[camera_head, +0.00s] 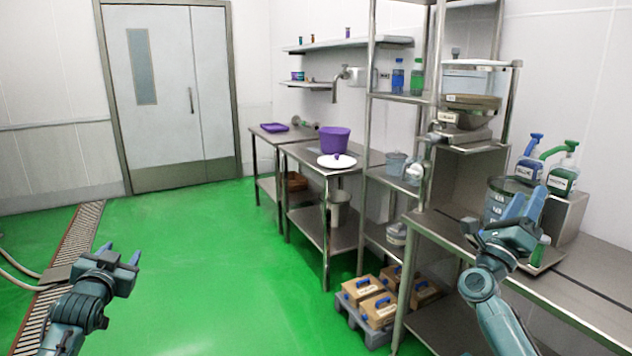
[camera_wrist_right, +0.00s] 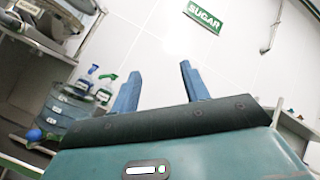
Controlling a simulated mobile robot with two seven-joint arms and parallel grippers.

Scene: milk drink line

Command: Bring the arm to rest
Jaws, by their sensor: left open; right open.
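My left gripper (camera_head: 118,256) is open and empty, low at the left over the green floor. My right gripper (camera_head: 524,204) is open, with its blue fingers pointing up in front of the steel bench at the right. In the head view it overlaps a grey-blue bucket (camera_head: 497,193) on the bench. In the right wrist view its two fingers (camera_wrist_right: 158,88) stand apart with nothing between them, against the white wall.
A steel bench (camera_head: 577,290) runs along the right, with spray bottles (camera_head: 562,172) at its back. A steel rack and tables with a purple bucket (camera_head: 334,141) stand beyond. Boxes (camera_head: 378,309) sit on a low pallet. The green floor (camera_head: 200,260) is clear in the middle.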

